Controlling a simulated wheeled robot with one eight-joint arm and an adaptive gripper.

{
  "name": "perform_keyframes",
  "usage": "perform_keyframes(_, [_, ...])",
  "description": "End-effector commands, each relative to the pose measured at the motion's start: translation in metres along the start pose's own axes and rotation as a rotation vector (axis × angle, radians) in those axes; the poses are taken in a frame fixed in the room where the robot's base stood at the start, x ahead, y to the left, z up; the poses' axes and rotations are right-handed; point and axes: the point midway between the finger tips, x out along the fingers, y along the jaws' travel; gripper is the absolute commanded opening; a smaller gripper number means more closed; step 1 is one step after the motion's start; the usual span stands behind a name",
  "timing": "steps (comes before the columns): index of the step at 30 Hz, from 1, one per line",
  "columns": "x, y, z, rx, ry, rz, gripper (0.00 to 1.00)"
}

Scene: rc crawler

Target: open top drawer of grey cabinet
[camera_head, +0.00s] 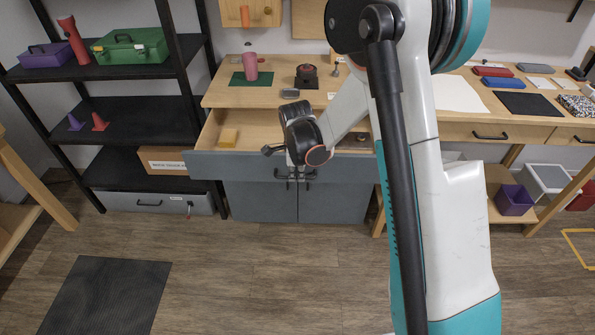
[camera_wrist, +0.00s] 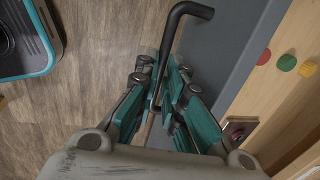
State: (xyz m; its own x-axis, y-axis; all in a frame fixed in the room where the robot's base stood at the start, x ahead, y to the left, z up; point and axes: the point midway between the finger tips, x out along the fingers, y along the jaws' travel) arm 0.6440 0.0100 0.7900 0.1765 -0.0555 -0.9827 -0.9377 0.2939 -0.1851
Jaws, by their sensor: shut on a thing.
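The grey cabinet (camera_head: 258,203) stands under the wooden worktop in the head view. My gripper (camera_head: 291,175) is at the middle of the drawer front, partly hidden by my own wrist. In the wrist view the black drawer handle (camera_wrist: 188,12) runs down between the fingers of my gripper (camera_wrist: 166,88), which are shut on it. The grey drawer front (camera_wrist: 222,40) is right beside the fingers.
A black shelf rack (camera_head: 130,107) stands left of the cabinet, with a grey box (camera_head: 150,203) at its foot. A dark mat (camera_head: 108,292) lies on the floor at left. The floor before the cabinet is clear. A purple bin (camera_head: 514,200) sits on a low shelf at right.

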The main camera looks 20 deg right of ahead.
Motion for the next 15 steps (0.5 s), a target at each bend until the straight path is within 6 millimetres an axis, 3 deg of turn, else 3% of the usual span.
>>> perform_keyframes(5, [0.0000,0.0000,0.0000,0.000,0.000,0.000,0.00])
perform_keyframes(6, [0.0000,0.0000,0.0000,0.000,0.000,0.000,0.14])
perform_keyframes(9, [0.0000,0.0000,0.0000,0.000,0.000,0.000,0.30])
perform_keyframes(15, [0.0001,0.0000,-0.0001,0.000,0.000,0.000,0.30])
